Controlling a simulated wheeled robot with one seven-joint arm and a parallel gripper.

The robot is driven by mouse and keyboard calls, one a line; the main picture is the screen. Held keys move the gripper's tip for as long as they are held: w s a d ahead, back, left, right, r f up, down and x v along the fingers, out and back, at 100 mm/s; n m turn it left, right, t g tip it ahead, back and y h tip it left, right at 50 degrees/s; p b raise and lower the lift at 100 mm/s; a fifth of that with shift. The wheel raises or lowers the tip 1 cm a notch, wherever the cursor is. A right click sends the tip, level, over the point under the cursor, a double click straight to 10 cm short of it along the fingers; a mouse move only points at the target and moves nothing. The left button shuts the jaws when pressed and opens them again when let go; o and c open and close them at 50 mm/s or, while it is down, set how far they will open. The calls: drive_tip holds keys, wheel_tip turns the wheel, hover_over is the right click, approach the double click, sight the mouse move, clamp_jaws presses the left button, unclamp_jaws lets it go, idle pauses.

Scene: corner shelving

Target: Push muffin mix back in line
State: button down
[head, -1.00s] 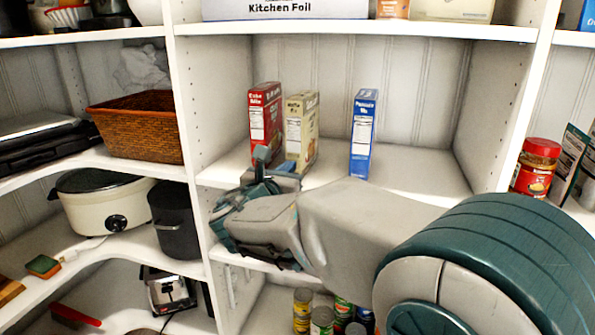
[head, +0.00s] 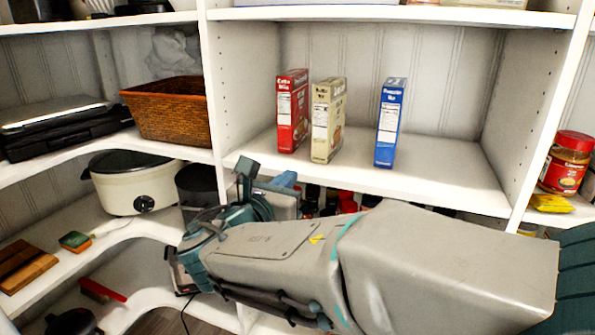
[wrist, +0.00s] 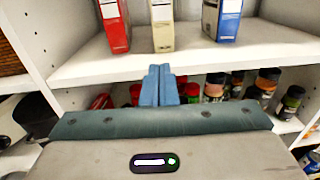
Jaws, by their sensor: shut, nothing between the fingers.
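The muffin mix is a beige box (head: 327,120) standing upright on the middle shelf, between a red box (head: 292,111) and a blue box (head: 390,122). It stands slightly forward of the red box. In the wrist view, the lower part of the beige box (wrist: 162,28) shows straight ahead of the fingers, its top cut off. My gripper (wrist: 159,72) is shut and empty. It is in front of the shelf's front edge, apart from the boxes. In the head view, my gripper (head: 286,180) is low before the shelf edge, partly hidden by its own wrist.
The shelf board (head: 440,186) has free room right of the blue box. Jars and cans (wrist: 240,86) stand on the shelf below. A wicker basket (head: 170,108) is left of the upright divider (head: 211,90). A red-lidded jar (head: 567,162) stands at the right.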

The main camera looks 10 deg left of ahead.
drive_tip(key=s, duration=0.1)
drive_tip(key=m+g+y+p, duration=0.4)
drive_tip(key=m+y+p, duration=0.3)
drive_tip(key=y, duration=0.9)
approach(320, 132)
drive_tip(key=s+d, duration=0.3)
drive_tip(key=s, duration=0.4)
drive_tip(key=x, duration=0.3)
drive_tip(key=p+x, duration=0.1)
drive_tip(key=x, duration=0.3)
drive_tip(key=p+x, duration=0.1)
drive_tip(key=x, duration=0.3)
drive_tip(key=shift+w+d+r, duration=0.1)
drive_tip(key=shift+w+d, duration=0.1)
drive_tip(key=shift+w, duration=0.25)
drive_tip(key=shift+w+d+p, duration=0.15)
drive_tip(key=shift+w+p, duration=0.3)
drive_tip(key=shift+w, duration=0.5)
